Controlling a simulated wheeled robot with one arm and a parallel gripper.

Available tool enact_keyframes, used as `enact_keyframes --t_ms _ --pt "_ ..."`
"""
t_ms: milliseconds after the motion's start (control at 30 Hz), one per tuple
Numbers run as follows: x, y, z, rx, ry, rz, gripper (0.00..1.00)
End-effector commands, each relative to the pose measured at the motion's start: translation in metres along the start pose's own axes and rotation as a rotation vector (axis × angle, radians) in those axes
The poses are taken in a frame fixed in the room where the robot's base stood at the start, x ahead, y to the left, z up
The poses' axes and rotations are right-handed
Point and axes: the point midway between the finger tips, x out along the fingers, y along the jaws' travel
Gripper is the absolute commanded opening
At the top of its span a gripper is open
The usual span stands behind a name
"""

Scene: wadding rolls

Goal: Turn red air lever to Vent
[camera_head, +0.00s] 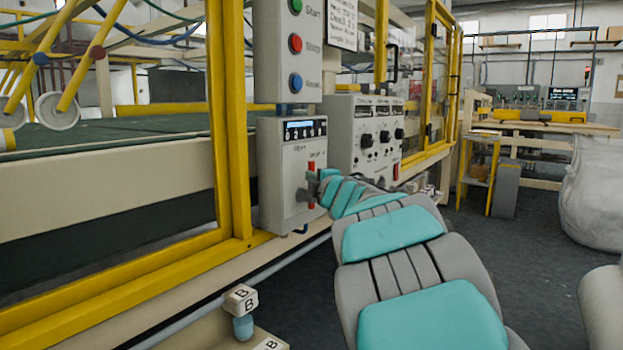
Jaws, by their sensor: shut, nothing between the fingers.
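The red air lever (311,186) stands upright on the front of a small grey control box (283,170) with a dark display at its top. Small lettering sits above the lever, too small to read for certain. My gripper (311,190) is at the box front, shut, beside or against the lever's middle. The lever's top and a bit of its lower part show. My teal and grey arm reaches in from the lower right, and its end hides part of the lever's surroundings. Whether the fingers touch the lever I cannot tell.
Above is a panel with green, red and blue buttons (296,44). A larger panel with black knobs (366,138) stands to the right. A yellow frame post (228,120) is close on the left. Open floor (445,255) lies right.

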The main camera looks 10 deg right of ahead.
Motion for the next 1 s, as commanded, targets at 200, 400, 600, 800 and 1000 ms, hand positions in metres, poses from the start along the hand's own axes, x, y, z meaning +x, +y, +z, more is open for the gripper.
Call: enact_keyframes --t_ms 200,400,600,800,1000 --pt "0.001 0.006 0.002 0.028 0.001 -0.019 0.0" --pt "0.002 0.005 0.003 0.046 0.001 -0.031 0.0" --pt "0.003 0.006 0.004 0.066 0.001 -0.044 0.0" --pt "0.004 0.009 0.006 0.095 0.001 -0.064 0.0" --pt "0.007 0.012 0.01 0.15 0.0 -0.101 0.0"
